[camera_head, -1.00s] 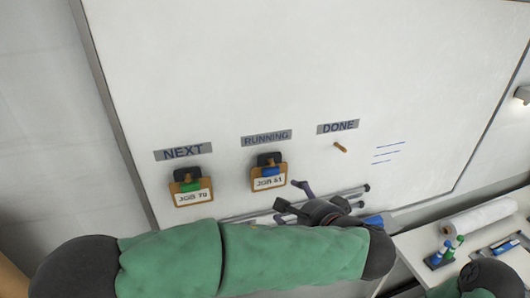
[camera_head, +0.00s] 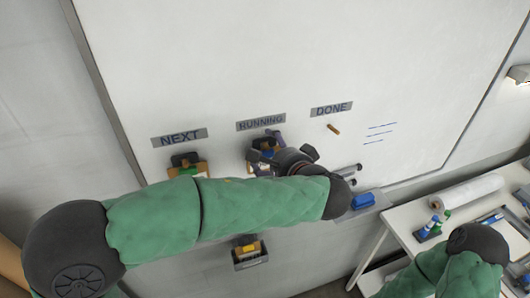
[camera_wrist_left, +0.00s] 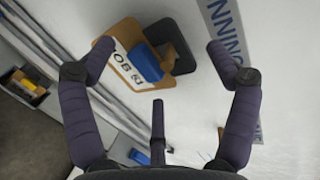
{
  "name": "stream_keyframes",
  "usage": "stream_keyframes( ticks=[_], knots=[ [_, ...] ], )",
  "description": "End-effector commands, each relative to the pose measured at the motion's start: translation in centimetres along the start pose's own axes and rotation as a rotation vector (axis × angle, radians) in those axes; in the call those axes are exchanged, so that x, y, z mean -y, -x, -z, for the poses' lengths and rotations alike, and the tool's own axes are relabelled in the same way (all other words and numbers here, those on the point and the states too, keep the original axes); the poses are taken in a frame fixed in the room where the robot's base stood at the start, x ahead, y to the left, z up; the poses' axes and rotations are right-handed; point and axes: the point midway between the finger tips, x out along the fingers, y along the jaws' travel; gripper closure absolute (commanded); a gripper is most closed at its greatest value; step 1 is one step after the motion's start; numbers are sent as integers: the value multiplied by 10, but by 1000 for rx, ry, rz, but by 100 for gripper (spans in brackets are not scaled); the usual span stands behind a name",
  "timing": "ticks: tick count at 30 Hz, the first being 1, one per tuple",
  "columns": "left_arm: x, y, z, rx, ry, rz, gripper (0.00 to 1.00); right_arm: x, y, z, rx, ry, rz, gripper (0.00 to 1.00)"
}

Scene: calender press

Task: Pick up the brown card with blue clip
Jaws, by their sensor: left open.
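The brown card (camera_wrist_left: 124,66) with the blue clip (camera_wrist_left: 146,62) hangs on the whiteboard under the RUNNING label. In the head view, it is partly hidden behind my left gripper (camera_head: 281,152). In the left wrist view, its "JOB 51" label lies between the spread fingers of my left gripper (camera_wrist_left: 160,52), nearer the left finger. My left gripper is open and holds nothing. From these views I cannot tell whether a finger touches the card. My right gripper is not in view.
A brown card with a green clip (camera_head: 189,169) hangs under NEXT, partly behind my left arm. A bare peg (camera_head: 333,129) sticks out under DONE. The tray with a blue eraser (camera_head: 363,201) is below. A white table (camera_head: 405,226) stands right.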

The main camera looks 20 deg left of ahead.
Motion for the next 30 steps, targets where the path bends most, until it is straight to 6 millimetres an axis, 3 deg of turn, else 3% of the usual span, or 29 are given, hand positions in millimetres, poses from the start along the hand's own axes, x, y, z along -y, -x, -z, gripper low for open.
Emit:
stream_keyframes(
  ticks=[5,13,14,19,20,30],
  knots=[
    [0,-18,0,2,1,-1,13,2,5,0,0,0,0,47],
    [0,-21,0,0,1,1,13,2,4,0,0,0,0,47],
    [0,-21,0,0,1,1,18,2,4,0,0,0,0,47],
    [0,-21,0,0,1,1,66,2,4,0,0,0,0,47],
    [0,-21,0,0,0,0,71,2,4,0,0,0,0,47],
    [-3,-21,0,1,-5,-4,72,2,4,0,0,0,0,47]
  ],
)
